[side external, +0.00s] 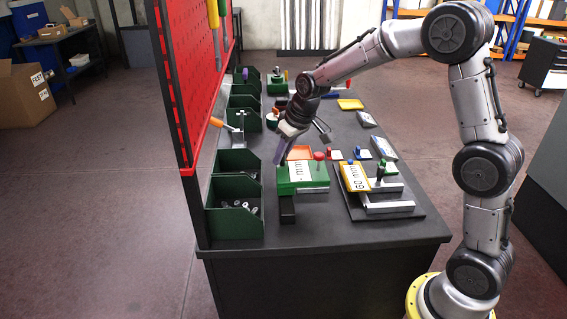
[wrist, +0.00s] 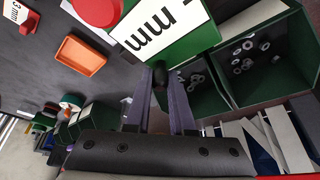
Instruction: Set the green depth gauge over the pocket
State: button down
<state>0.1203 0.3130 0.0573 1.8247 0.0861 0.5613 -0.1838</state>
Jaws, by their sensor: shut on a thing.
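The green depth gauge (side external: 315,184), with a white "mm" label, lies near the front of the table beside the bins. Its green body and label also fill the upper middle of the wrist view (wrist: 190,47). My gripper (side external: 281,160) reaches down to its left end, fingers tilted. In the wrist view my gripper (wrist: 165,80) is shut on a dark rounded knob at the gauge's edge. A red knob (side external: 318,156) stands at the gauge's back right. A black block (side external: 287,209) shows below its front left. I cannot make out the pocket or whether the gauge is lifted.
Green bins (side external: 235,222) with metal parts line the left. An orange tray (side external: 299,152) is just behind the gauge. To the right, a dark plate (side external: 410,211) carries grey bars and a yellow "60 mm" piece (side external: 356,178). A red pegboard (side external: 193,80) rises at left. The front right tabletop is clear.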

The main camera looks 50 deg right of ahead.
jog(key=w+d, duration=0.4)
jog(key=shift+w+d+r, duration=0.15)
jog(key=shift+w+d, duration=0.25)
jog(key=c, duration=0.8)
grip_release()
jog(key=shift+o, duration=0.2)
jog(key=v, duration=1.3)
jog(key=shift+s+r, duration=0.25)
